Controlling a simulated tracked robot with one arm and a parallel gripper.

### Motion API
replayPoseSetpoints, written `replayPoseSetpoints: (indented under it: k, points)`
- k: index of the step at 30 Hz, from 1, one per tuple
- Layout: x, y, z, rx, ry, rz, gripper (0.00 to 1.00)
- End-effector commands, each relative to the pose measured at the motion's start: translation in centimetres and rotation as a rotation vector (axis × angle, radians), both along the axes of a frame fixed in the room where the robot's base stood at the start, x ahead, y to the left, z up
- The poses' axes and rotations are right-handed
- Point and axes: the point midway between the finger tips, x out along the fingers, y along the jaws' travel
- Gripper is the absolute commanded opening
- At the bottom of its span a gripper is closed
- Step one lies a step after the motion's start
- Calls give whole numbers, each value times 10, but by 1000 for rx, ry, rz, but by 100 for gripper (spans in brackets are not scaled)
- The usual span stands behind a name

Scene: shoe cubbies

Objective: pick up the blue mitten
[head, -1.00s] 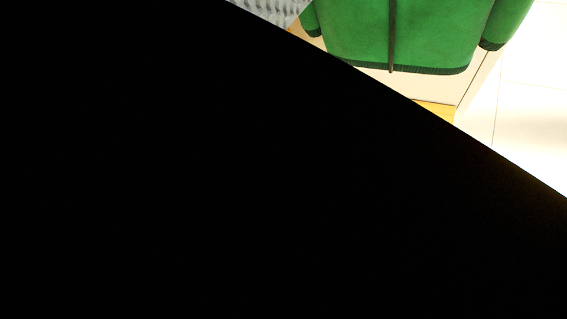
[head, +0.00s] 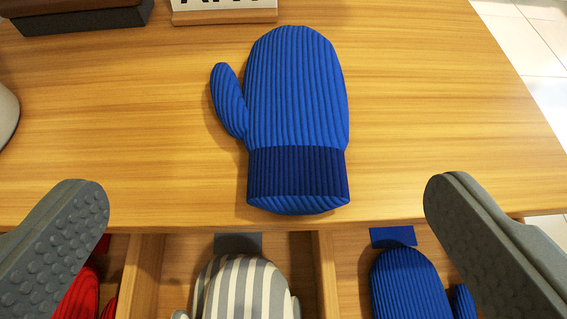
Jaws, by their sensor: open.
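A blue ribbed mitten (head: 296,100) lies on the wooden top (head: 440,110), its thumb to the left and its darker cuff toward me. A second blue mitten (head: 410,288) sits in the right cubby below the front edge, partly cut off by the frame. My gripper (head: 265,200) is open and empty. Its two grey studded fingers stand wide apart at the left and right, with the upper mitten's cuff between them in the picture. The fingers do not appear to touch either mitten.
Below the edge, a grey-and-white striped mitten (head: 245,290) fills the middle cubby, and a red mitten (head: 80,295) shows partly behind the left finger. Wooden dividers (head: 326,275) separate them. At the back are a sign on a wooden stand (head: 224,16) and a dark box (head: 85,18).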

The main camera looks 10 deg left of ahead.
Motion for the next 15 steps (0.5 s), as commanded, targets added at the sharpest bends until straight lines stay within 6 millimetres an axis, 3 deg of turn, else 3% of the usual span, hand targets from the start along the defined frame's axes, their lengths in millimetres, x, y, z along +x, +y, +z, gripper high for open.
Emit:
replayPoseSetpoints:
  k: [5,15]
  points:
    - [8,1,-11,-6,-4,2,100]
    - [47,9,-33,-5,-1,-2,100]
